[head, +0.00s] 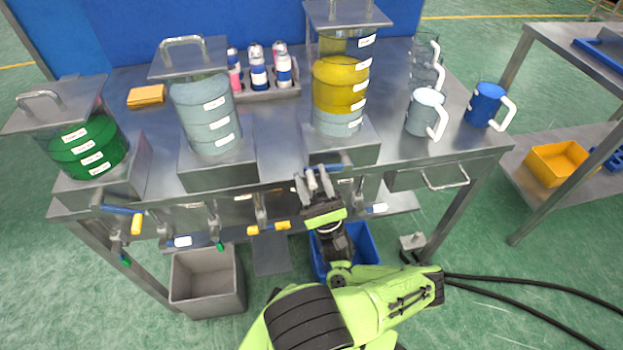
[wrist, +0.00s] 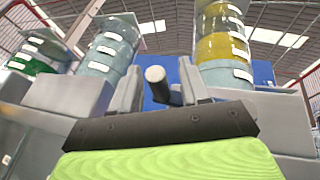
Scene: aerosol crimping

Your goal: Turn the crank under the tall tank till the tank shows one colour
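In the wrist view the tank (wrist: 222,45) shows mostly yellow with pale grey-blue below. My gripper (head: 313,179) is at the bench's front edge, just below this tank's base. The crank's blue part (head: 342,164) shows beside the fingers.
A pale grey tank (head: 205,112) and a green tank (head: 88,145) stand to the left. Taps with coloured handles hang along the front edge. A grey bin (head: 207,283) and a blue bin (head: 366,247) sit below. Mugs (head: 424,112) stand at the right.

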